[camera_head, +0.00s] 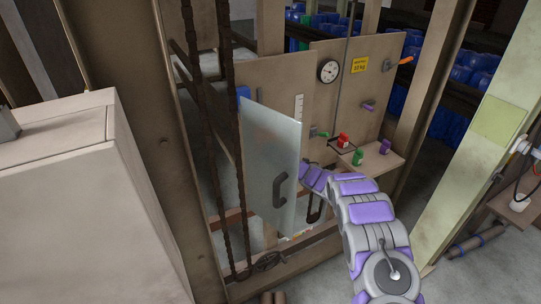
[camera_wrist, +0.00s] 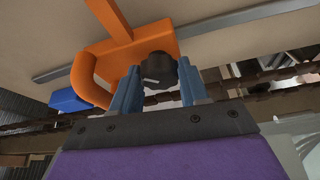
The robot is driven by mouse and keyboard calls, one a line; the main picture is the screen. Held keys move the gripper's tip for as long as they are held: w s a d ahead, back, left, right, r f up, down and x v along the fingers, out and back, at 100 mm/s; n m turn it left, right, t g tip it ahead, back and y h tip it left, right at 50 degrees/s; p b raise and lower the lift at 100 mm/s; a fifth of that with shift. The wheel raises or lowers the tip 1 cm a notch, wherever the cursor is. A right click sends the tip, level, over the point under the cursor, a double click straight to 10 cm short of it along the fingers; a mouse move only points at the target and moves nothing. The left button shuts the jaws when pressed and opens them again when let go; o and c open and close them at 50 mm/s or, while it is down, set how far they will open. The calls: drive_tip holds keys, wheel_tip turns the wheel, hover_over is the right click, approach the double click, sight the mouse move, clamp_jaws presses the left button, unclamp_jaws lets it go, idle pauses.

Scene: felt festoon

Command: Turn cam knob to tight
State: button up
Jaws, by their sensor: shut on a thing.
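The cam knob (camera_wrist: 160,66) is black and lobed, with a pale pointer mark on its face, in the upper middle of the wrist view. It sits against an orange bracket (camera_wrist: 92,70) with a curved handle-like loop. My gripper (camera_wrist: 157,78) has its two blue fingers on either side of the knob and is shut on it. In the head view my arm reaches to the right edge of a translucent door panel (camera_head: 270,150); the gripper and knob are hidden behind it. I cannot read any tight marking.
The door panel has a dark handle (camera_head: 280,190). To its right is a board with a round gauge (camera_head: 328,71), a yellow label (camera_head: 360,64) and a shelf (camera_head: 378,157) holding a green item (camera_head: 357,157). Rusty chains (camera_head: 238,150) hang left. A blue block (camera_wrist: 68,100) lies beside the bracket.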

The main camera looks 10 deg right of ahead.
drive_tip(key=m+t, duration=0.2)
drive_tip(key=m, duration=0.4)
drive_tip(key=shift+m+t, duration=0.3)
drive_tip(key=shift+m, duration=0.2)
drive_tip(key=o, duration=1)
drive_tip(key=shift+f, duration=0.1)
drive_tip(key=shift+o, duration=0.2)
drive_tip(key=shift+s, duration=0.1)
drive_tip(key=v, duration=1.7)
drive_tip(key=shift+f, duration=0.25)
drive_tip(key=shift+d, duration=0.15)
